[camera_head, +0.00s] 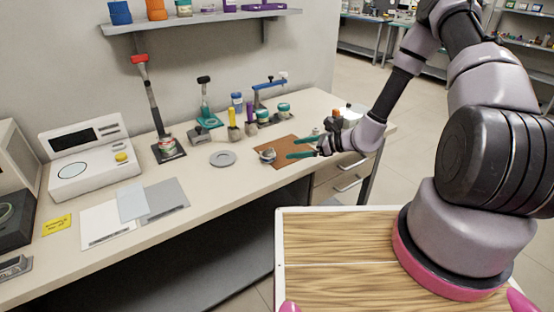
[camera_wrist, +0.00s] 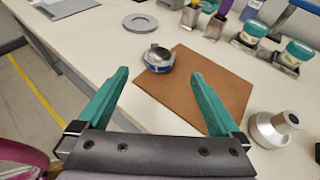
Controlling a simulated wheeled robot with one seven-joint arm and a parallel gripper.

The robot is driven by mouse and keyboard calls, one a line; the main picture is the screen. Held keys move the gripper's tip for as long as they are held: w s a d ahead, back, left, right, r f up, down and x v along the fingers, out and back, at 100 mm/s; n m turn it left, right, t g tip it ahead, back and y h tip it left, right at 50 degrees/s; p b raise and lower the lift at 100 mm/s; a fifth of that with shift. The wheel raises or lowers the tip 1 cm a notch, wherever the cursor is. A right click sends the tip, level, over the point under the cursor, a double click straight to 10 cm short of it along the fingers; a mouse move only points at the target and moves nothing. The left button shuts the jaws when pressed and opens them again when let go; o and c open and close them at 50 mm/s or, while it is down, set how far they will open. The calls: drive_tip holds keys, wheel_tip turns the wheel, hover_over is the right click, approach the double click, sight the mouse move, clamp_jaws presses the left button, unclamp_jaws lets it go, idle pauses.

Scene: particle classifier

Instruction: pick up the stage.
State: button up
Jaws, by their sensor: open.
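My gripper (camera_head: 291,148) is open and empty, its two teal fingers reaching over the brown mat (camera_head: 289,153) from the right. A small round metal piece with a dark blue band, which looks like the stage (camera_head: 267,155), sits at the mat's left edge. In the wrist view the stage (camera_wrist: 158,60) lies ahead of the fingertips (camera_wrist: 161,72), roughly midway between them across the picture and apart from both. Nothing hides it there. No label shows which thing is the stage.
A flat grey ring (camera_head: 222,158) lies left of the mat. Several small stands with green-lidded jars (camera_wrist: 294,57) line the back. A silver, knobbed piece (camera_wrist: 274,127) stands right of my fingers.

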sight(274, 154)
drive_tip(key=shift+d+f, duration=0.1)
drive_tip(key=shift+f, duration=0.35)
drive_tip(key=shift+f+m+t, duration=0.2)
drive_tip(key=shift+m+t, duration=0.1)
drive_tip(key=x, duration=1)
drive_tip(key=shift+a, duration=0.3)
drive_tip(key=shift+s, duration=0.1)
drive_tip(key=c, duration=1.5)
